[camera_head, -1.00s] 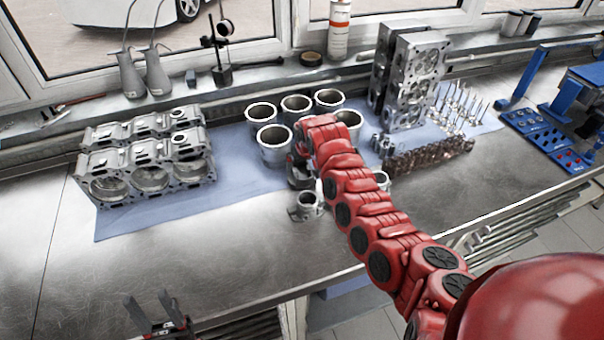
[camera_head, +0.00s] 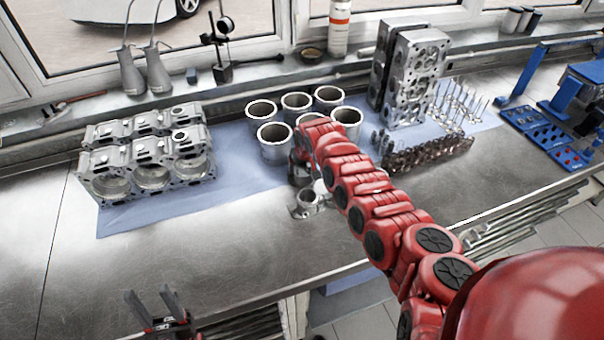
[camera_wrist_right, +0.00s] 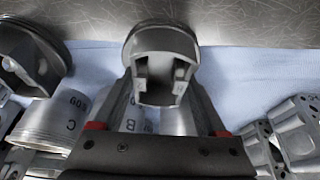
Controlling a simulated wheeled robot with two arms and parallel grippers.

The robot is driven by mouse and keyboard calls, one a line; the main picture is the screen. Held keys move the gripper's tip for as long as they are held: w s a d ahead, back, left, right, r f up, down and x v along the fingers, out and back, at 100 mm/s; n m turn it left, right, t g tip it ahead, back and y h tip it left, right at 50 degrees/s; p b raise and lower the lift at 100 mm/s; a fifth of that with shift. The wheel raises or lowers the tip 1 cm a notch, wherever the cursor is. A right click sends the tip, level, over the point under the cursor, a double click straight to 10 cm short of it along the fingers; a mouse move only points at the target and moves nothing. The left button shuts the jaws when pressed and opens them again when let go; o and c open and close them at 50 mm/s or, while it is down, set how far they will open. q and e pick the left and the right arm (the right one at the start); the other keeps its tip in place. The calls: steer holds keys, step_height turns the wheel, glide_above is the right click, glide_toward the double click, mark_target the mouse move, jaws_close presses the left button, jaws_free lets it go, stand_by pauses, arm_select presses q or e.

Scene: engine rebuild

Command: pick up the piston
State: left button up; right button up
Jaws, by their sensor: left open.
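A grey metal piston (camera_head: 306,204) sits at the front edge of the blue cloth in the head view. In the right wrist view the piston (camera_wrist_right: 160,62) shows its hollow, notched side, between the far ends of my fingers. My right gripper (camera_wrist_right: 160,95) has a finger on each side leading up to it. The fingertips are partly hidden, so I cannot tell whether they touch or grip it. In the head view my red right arm hides most of that gripper (camera_head: 299,172). My left gripper (camera_head: 150,308) is open and empty at the bench's front edge, away from the piston.
Several cylinder liners (camera_head: 274,145) stand just behind the piston. An engine block (camera_head: 150,170) is on the left. Cylinder heads (camera_head: 415,80), valves (camera_head: 460,105) and a dark camshaft (camera_head: 430,155) are to the right. The bare metal bench (camera_head: 200,250) in front is clear.

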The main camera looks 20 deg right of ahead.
jaws_close()
steer(key=shift+r, duration=0.1)
